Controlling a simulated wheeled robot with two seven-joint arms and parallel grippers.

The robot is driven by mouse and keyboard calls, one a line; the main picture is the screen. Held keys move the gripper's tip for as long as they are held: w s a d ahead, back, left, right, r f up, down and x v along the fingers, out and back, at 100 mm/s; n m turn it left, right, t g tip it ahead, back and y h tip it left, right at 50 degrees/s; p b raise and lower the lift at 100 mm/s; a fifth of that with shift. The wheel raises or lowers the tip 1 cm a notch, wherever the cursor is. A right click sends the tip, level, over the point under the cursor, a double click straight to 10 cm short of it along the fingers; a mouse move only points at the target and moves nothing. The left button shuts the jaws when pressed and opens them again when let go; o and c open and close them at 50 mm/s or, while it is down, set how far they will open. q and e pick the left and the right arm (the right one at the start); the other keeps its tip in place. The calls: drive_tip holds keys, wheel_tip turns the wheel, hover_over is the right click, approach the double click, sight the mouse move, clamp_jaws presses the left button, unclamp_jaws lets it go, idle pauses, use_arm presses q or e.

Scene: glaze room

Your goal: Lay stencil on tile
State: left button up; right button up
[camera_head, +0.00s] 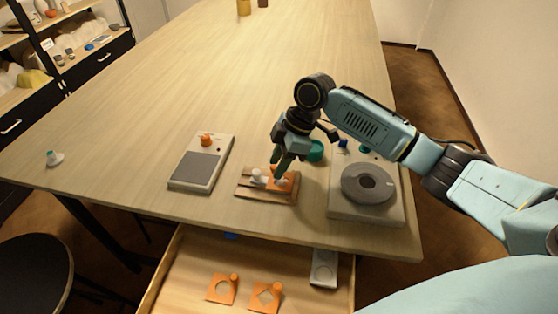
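A brown wooden board (244,194) lies near the table's front edge. On it are a white knobbed piece (258,176) at left and an orange stencil (290,184) at right, with a small white shape showing at the stencil. My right gripper (279,169) points down at this stencil, its fingertips at or just above it. The fingers partly cover it, so I cannot tell whether they grip it or whether it lies flat on a tile. Two more orange stencils with knobs, one with a round cutout (214,293) and one with a diamond-like cutout (259,302), lie in the open drawer. My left gripper is out of view.
A grey device with an orange knob (184,184) stands left of the board. The open drawer (190,246) juts out below the table. The table's back is largely clear.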

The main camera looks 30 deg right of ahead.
drive_tip(key=v, duration=1.2)
drive_tip(key=shift+p, duration=0.35)
